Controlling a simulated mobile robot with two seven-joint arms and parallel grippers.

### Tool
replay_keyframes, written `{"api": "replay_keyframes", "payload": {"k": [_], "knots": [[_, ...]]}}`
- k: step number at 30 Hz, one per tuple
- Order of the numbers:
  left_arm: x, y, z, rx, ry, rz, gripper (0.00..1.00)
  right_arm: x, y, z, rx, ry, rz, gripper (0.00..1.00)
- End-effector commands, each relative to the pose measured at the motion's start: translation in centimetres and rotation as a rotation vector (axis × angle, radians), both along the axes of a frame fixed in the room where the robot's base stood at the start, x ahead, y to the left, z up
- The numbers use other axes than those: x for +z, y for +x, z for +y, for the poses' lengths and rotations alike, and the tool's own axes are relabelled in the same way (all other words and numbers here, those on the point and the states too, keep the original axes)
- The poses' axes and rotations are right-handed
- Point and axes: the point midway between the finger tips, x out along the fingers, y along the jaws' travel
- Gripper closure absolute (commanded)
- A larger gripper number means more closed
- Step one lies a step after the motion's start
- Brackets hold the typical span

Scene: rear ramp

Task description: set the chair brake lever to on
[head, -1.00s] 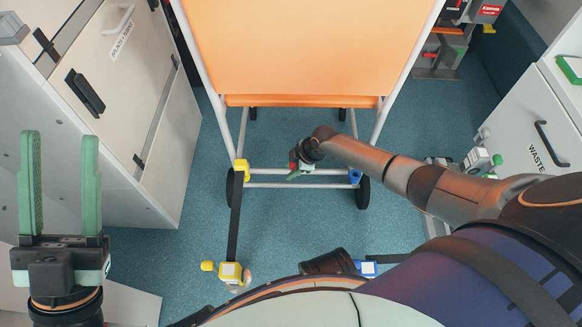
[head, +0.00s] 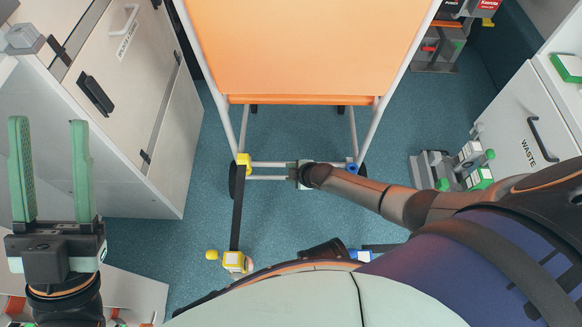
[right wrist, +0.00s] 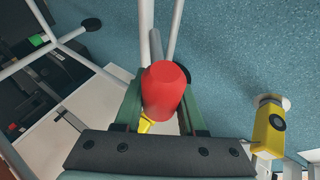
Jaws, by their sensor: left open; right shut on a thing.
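The chair (head: 300,50) has an orange panel, a white tube frame and dark wheels, and stands ahead of me. My right gripper (head: 291,173) is at its low cross tube in the head view. In the right wrist view, that gripper (right wrist: 163,88) is shut on a red knob (right wrist: 165,90), which looks like the brake lever's grip. The lever's arm and any on or off marking are hidden. My left gripper (head: 50,170) is open, empty and raised at the left, away from the chair.
A yellow hook (head: 244,164) on the chair frame joins a dark strap to a yellow floor fitting (head: 235,262). A blue hook (head: 352,168) is at the frame's right. White cabinets (head: 165,110) stand left, a waste cabinet (head: 530,125) right. Blue floor lies between.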

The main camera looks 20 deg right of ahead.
Motion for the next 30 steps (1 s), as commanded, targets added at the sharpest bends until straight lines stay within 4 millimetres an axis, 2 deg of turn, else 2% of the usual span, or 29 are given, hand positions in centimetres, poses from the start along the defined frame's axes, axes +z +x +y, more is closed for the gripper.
{"api": "replay_keyframes", "payload": {"k": [1,9,30], "knots": [[-0.04,0.0,0.0,0.0,0.0,-0.001,0.5,-0.68,-0.76,0.25,-0.001,0.002,0.015,1.0],[-0.19,0.02,-0.02,0.0,0.0,-0.001,0.5,-1.42,-1.37,0.55,-0.001,0.002,0.016,1.0],[-0.13,0.08,0.02,0.005,-0.008,0.001,0.5,-1.5,-1.34,0.49,-0.002,0.0,0.013,1.0]]}}
